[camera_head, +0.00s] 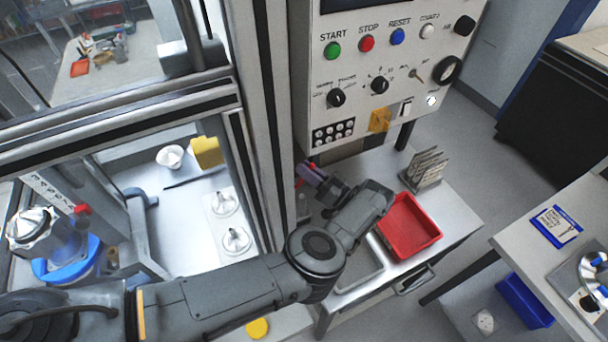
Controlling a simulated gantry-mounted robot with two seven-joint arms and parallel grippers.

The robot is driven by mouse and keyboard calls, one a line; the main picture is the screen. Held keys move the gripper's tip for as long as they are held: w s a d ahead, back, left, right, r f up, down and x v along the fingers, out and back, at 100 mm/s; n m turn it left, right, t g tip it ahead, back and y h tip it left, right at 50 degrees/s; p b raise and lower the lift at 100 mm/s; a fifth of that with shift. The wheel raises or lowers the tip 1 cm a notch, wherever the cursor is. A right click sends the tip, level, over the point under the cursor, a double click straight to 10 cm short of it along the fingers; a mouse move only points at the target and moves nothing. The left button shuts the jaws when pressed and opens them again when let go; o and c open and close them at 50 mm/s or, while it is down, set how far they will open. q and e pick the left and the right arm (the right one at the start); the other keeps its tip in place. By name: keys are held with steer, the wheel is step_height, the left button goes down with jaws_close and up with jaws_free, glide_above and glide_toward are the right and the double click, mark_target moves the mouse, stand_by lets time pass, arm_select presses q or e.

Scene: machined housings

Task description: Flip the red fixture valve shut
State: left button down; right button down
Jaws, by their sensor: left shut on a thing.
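My left arm comes in from the lower left and bends up to my left gripper (318,180), beside the metal post and below the control panel. The gripper is shut, with a purple piece at its jaws. A small part of a red thing (299,182), which looks like the red fixture valve, shows right at the fingertips. The fingers and the post hide most of it, so its handle angle cannot be told. My right gripper is not in view.
A control panel (385,60) with buttons and knobs hangs above the gripper. A red tray (408,228) and a rack of grey plates (428,165) stand on the bench to the right. The framed enclosure at left holds a yellow block (207,152) and metal parts.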

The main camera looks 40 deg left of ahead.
arm_select(q)
steer(key=shift+w+d+f+m+y, duration=0.1)
steer(key=shift+w+f+m+y, duration=0.1)
steer(key=shift+m+y, duration=0.15)
steer(key=shift+r, duration=0.1)
steer(key=c, duration=1.2)
jaws_free()
steer(key=v, duration=1)
steer(key=shift+d+p, duration=0.35)
steer(key=shift+d, duration=0.05)
